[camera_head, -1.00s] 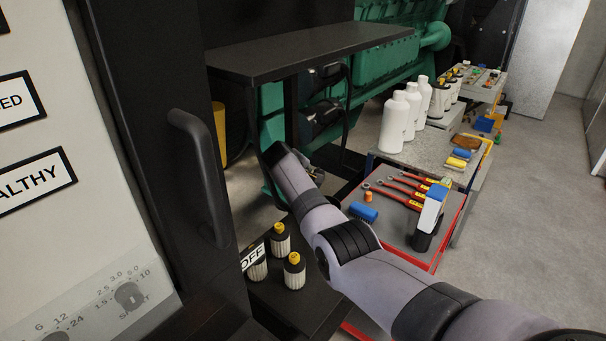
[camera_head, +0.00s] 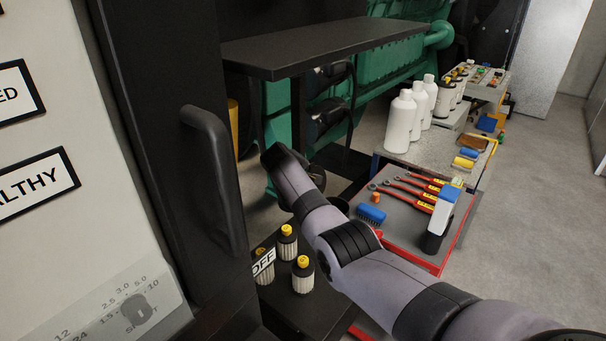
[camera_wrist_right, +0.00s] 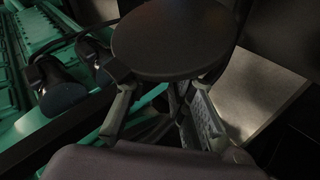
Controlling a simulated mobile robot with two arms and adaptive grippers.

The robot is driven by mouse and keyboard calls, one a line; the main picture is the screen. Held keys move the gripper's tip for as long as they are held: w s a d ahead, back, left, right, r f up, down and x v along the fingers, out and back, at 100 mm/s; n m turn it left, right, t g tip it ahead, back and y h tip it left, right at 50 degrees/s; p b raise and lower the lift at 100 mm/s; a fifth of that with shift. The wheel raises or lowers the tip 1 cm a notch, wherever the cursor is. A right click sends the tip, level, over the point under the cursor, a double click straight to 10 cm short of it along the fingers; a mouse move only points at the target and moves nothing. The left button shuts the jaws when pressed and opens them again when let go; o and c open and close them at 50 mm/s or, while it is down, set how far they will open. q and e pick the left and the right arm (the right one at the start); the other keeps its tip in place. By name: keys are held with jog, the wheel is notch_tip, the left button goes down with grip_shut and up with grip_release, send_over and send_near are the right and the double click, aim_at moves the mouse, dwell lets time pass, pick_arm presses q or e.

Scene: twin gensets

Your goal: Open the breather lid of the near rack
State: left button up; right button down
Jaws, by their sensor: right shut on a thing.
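In the right wrist view a dark round disc-shaped lid (camera_wrist_right: 172,38) fills the upper middle. My right gripper (camera_wrist_right: 165,95) is shut on it, one finger at each side below the disc; the fingertips are partly hidden by it. In the head view my right arm comes in from the lower right and bends at the wrist. Its gripper (camera_head: 318,178) is mostly hidden behind the wrist, beside dark round shapes. I cannot tell in the head view how far the lid is open. My left gripper is not in view.
A black shelf (camera_head: 330,48) hangs above the hand. A black handle (camera_head: 215,175) is at left. The right floor is clear.

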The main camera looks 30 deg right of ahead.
jog(key=shift+w+a+r, duration=0.1)
jog(key=shift+w+a, duration=0.05)
jog(key=shift+a, duration=0.1)
jog(key=c, duration=1.8)
grip_release()
jog(key=o, duration=0.4)
jog(key=shift+w+a, duration=0.1)
jog(key=shift+w, duration=0.05)
jog(key=shift+c, duration=0.2)
jog(key=shift+s+d, duration=0.2)
jog(key=v, duration=1.1)
jog(key=shift+s+a, duration=0.25)
jog(key=shift+a, duration=0.15)
